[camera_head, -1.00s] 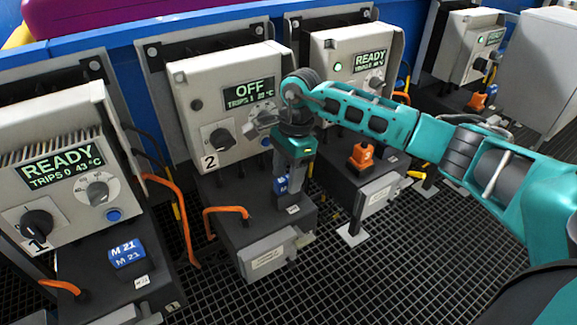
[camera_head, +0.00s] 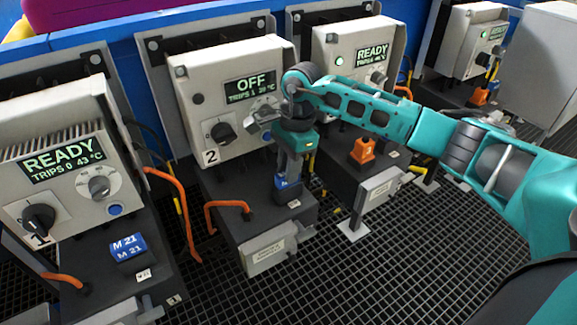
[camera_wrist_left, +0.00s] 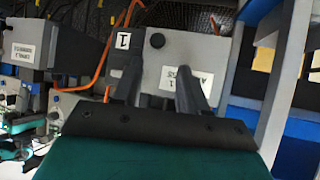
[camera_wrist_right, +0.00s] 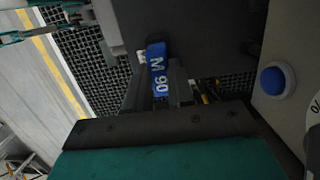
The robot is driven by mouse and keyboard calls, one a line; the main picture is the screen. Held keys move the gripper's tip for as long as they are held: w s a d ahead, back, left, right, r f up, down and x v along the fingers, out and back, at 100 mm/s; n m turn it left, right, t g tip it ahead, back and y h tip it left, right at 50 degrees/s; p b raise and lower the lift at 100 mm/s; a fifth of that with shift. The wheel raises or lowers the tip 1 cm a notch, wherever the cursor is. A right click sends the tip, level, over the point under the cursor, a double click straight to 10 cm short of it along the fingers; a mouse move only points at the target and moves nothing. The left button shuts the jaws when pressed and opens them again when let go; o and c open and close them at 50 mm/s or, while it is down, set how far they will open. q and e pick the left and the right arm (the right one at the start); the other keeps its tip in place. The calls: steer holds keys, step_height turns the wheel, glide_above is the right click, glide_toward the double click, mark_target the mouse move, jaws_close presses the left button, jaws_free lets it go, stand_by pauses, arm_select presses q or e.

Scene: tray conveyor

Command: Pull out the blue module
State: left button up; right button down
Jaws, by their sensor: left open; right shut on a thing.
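The blue module (camera_head: 284,183), marked M 90 in the right wrist view (camera_wrist_right: 158,72), sits on the dark base in front of console 2 (camera_head: 228,95). That console's display reads OFF. My right gripper (camera_head: 288,171) points down over the module and is shut on it, a finger on each side. The gripper covers much of the module in the head view. I cannot tell whether it is lifted from its seat. My left gripper (camera_wrist_left: 157,88) is open and empty; it is outside the head view.
Another blue module (camera_head: 127,248), marked M 21, sits before console 1 (camera_head: 60,170), which reads READY. An orange module (camera_head: 362,151) stands to the right. Orange cables (camera_head: 228,206) loop beside the bases. Dark grating floor (camera_head: 350,275) lies clear in front.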

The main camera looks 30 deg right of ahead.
steer(key=shift+r, duration=0.2)
steer(key=shift+r+p, duration=0.5)
steer(key=shift+r, duration=0.15)
steer(key=shift+r, duration=0.25)
steer(key=shift+r+p, duration=0.75)
steer(key=shift+r, duration=0.15)
steer(key=shift+r+p, duration=0.4)
steer(key=shift+r, duration=0.2)
step_height(320, 180, up, 4)
steer(key=p, duration=0.2)
steer(key=shift+p, duration=0.3)
